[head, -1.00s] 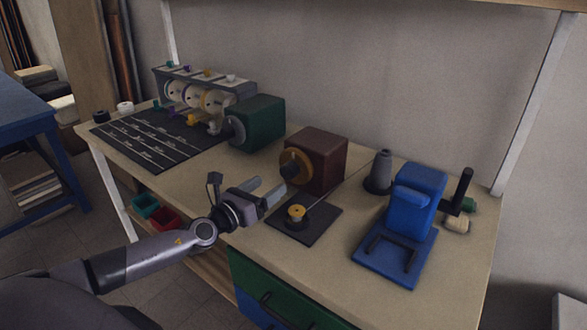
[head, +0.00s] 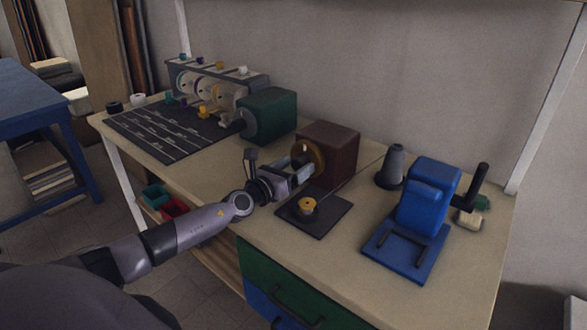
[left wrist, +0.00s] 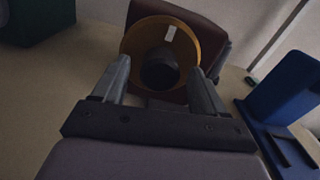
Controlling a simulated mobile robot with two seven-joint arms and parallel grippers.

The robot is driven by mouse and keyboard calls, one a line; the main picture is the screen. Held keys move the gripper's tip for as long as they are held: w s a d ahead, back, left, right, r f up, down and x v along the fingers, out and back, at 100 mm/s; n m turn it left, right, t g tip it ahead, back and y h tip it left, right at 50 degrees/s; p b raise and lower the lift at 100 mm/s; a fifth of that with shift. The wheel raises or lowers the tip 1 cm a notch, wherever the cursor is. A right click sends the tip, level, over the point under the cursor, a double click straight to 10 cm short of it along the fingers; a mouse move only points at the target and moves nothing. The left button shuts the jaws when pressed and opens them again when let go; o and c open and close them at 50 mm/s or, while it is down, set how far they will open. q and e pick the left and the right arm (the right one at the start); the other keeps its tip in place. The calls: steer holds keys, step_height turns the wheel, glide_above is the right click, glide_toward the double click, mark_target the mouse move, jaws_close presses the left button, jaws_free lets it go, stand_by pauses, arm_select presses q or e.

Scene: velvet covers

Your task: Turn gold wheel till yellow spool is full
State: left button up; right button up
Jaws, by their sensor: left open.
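The gold wheel (head: 306,157) is on the front of a dark red-brown box (head: 337,152). In the left wrist view the gold wheel (left wrist: 184,28) has a dark round hub (left wrist: 160,70) and a small pale mark. My left gripper (head: 308,168) is open, its fingers pointing at the wheel. In the left wrist view its two fingertips (left wrist: 158,78) stand on either side of the hub; I cannot tell whether they touch it. The yellow spool (head: 307,205) stands on a dark plate (head: 325,219) in front of the box. My right gripper is not seen.
A green box (head: 272,115) with a grey disc stands to the left, beside a rack with several spools (head: 205,85) and a dark marked mat (head: 155,130). A grey cone (head: 391,166) and a blue device (head: 412,220) stand to the right.

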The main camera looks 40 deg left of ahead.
arm_select(q)
steer(key=c, duration=1.1)
steer(key=shift+o, duration=0.2)
steer(key=shift+m, duration=0.3)
